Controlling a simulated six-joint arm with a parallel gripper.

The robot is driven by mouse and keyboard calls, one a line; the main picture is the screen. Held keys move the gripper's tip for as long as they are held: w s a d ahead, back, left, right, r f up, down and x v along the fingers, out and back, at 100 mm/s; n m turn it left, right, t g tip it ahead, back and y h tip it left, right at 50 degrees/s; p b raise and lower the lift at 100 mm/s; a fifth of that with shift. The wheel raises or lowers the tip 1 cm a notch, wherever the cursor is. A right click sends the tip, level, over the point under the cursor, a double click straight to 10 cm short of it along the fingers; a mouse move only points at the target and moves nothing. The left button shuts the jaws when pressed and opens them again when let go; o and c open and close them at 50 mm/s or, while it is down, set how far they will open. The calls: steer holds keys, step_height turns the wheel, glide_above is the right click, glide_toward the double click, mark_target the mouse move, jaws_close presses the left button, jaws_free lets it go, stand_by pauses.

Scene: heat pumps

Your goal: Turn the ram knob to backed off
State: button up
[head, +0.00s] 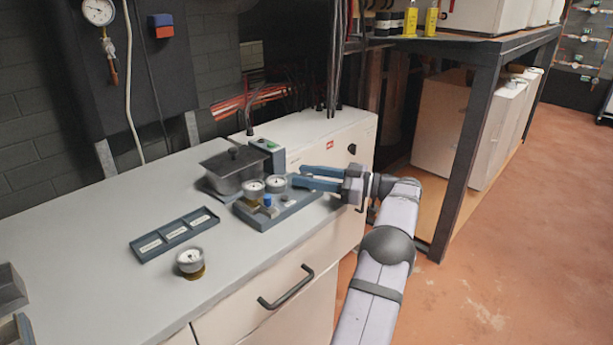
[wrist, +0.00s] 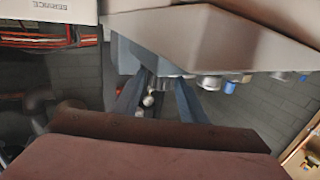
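The counter holds a small grey-blue fixture (head: 283,215) with two round gauges (head: 253,188), a blue knob (head: 267,201) and a small silver part near my fingers. No label is readable, so I cannot tell which part is the ram knob. My gripper (head: 297,175) reaches in from the right, its two blue fingers apart and empty, above the fixture's right back side. In the wrist view, the scene appears upside down; the fingers (wrist: 160,82) stand apart, with part of the fixture (wrist: 128,55) close by. Contact with any part cannot be told.
A dark lidded box (head: 233,170) stands behind the fixture. A white cabinet (head: 325,140) stands behind my gripper. Open counter lies to the left.

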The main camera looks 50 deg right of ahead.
steer(key=shift+v, duration=3.4)
steer(key=shift+r, duration=0.15)
steer(key=s+a+r+m+t+h+p, duration=0.1)
steer(key=a+r+p, duration=0.25)
steer(key=r, duration=0.65)
steer(key=f+m+h, duration=0.1)
steer(key=f, duration=0.1)
steer(key=f+m+t+h, duration=0.1)
steer(key=f+m, duration=0.1)
steer(key=f, duration=0.1)
steer(key=a+f+m+h, duration=0.1)
steer(key=f, duration=0.1)
steer(key=shift+f+m+h+b, duration=0.3)
steer(key=shift+f, duration=0.05)
steer(key=f, duration=0.1)
steer(key=d+f+h, duration=0.1)
steer(key=f, duration=0.1)
steer(key=shift+h, duration=0.3)
steer(key=shift+w+d+f+n+h, duration=0.1)
steer(key=shift+d+f+n+h, duration=0.2)
steer(key=shift+d+n+h, duration=0.1)
